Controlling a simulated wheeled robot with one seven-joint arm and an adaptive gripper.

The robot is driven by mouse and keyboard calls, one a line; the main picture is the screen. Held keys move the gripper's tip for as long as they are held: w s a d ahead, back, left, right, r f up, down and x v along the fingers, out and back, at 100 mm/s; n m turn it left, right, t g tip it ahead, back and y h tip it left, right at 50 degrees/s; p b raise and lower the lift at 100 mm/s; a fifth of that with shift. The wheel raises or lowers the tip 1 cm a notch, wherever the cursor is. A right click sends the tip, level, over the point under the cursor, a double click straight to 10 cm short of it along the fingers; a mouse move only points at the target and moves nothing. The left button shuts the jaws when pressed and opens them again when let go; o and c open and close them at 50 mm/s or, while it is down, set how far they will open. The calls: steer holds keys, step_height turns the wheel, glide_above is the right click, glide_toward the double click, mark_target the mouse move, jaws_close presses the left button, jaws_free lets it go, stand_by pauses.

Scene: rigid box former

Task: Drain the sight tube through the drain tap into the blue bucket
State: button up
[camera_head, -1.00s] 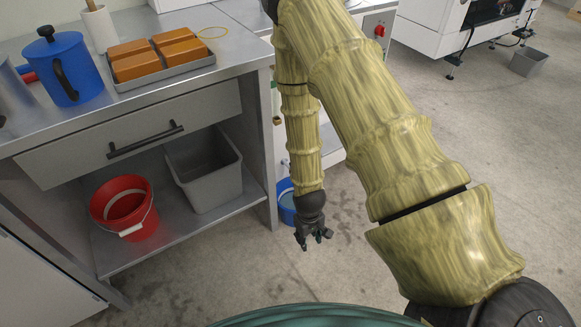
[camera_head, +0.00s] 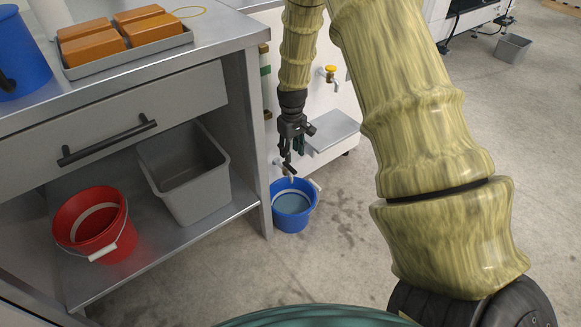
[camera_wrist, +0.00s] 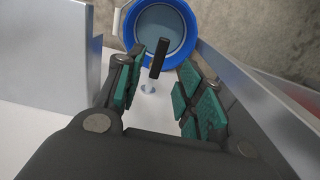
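The blue bucket (camera_head: 294,224) stands on the floor beside the bench, against the white cabinet. It shows beyond the fingers in the wrist view (camera_wrist: 129,27), a grey-blue surface inside; whether that is liquid I cannot tell. A black lever handle (camera_wrist: 158,58), apparently the drain tap's, lies between and beyond my fingertips, over the bucket's near rim. In the head view the low tap (camera_head: 281,163) is partly hidden by my gripper (camera_head: 289,163). My gripper (camera_wrist: 158,85) is open, green pads apart, touching nothing I can see. A green-filled sight tube (camera_head: 265,70) runs upright on the cabinet, partly hidden.
A yellow-knobbed tap (camera_head: 331,73) sits above a grey ledge (camera_head: 333,132) right of my gripper. The bench leg (camera_head: 258,140) stands close on the left. A red bucket (camera_head: 95,228) and grey bin (camera_head: 185,180) are on the shelf.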

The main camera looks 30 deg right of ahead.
mark_target(291, 168)
step_height(291, 168, down, 7)
steer(key=shift+f+b, duration=0.2)
steer(key=shift+b, duration=1)
steer(key=shift+c, duration=0.3)
jaws_close()
